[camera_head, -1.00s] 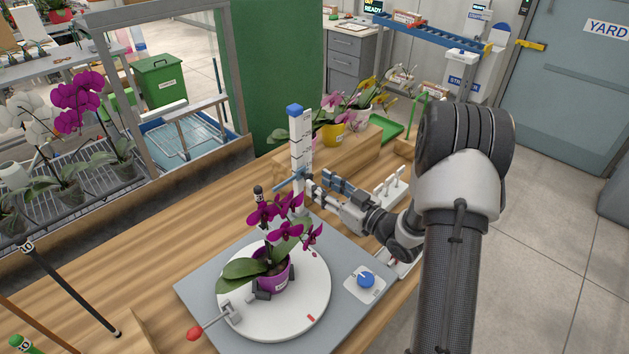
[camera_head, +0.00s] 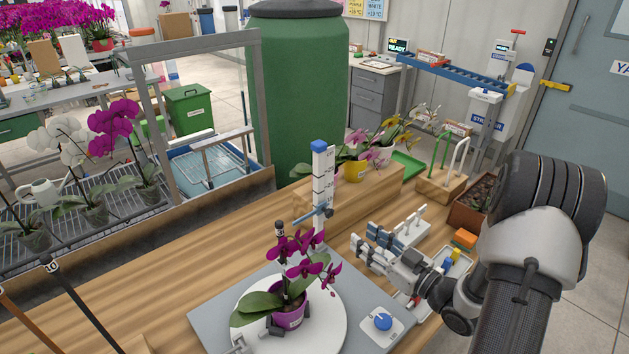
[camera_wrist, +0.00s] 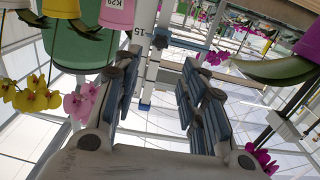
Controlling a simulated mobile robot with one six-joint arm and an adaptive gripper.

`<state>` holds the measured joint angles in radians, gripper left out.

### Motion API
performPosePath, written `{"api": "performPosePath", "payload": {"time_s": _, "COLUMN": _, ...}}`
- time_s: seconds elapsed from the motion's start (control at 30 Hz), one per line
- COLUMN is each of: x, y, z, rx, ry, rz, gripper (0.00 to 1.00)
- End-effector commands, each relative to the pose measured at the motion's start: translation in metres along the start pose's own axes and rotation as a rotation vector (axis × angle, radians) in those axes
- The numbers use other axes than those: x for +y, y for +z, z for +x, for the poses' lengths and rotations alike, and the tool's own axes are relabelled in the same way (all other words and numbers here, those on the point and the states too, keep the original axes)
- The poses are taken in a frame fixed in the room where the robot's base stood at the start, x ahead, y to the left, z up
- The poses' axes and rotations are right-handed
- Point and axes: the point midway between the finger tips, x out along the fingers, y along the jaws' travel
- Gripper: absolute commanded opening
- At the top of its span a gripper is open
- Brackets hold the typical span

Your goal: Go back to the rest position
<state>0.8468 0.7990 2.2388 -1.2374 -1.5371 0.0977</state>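My gripper (camera_head: 378,248) is over the wooden bench, right of the white measuring post and apart from it. In the wrist view my gripper (camera_wrist: 165,95) shows its blue-padded fingers spread with nothing between them. The purple orchid in a purple pot (camera_head: 290,311) stands on the white turntable (camera_head: 336,335), to the left of and nearer than my gripper. The measuring post (camera_head: 322,190) has a blue cap and a blue slider (camera_head: 315,214). The post also shows beyond my fingers in the wrist view (camera_wrist: 146,35).
A grey plate (camera_head: 215,318) with a blue knob (camera_head: 383,321) lies under the turntable. A wooden rack (camera_head: 441,185), an orange block (camera_head: 465,238) and a white tray (camera_head: 462,263) lie near my arm. Bare bench shows at the left.

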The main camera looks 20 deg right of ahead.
Motion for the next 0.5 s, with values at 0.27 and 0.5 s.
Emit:
{"api": "performPosePath", "payload": {"time_s": 0.27, "x": 0.006, "y": -0.009, "z": 0.019, "rx": -0.116, "ry": 0.04, "rz": -0.083, "gripper": 0.39}}
{"api": "performPosePath", "payload": {"time_s": 0.5, "x": 0.019, "y": -0.045, "z": 0.04, "rx": -0.403, "ry": 0.217, "rz": -0.24, "gripper": 0.39}}
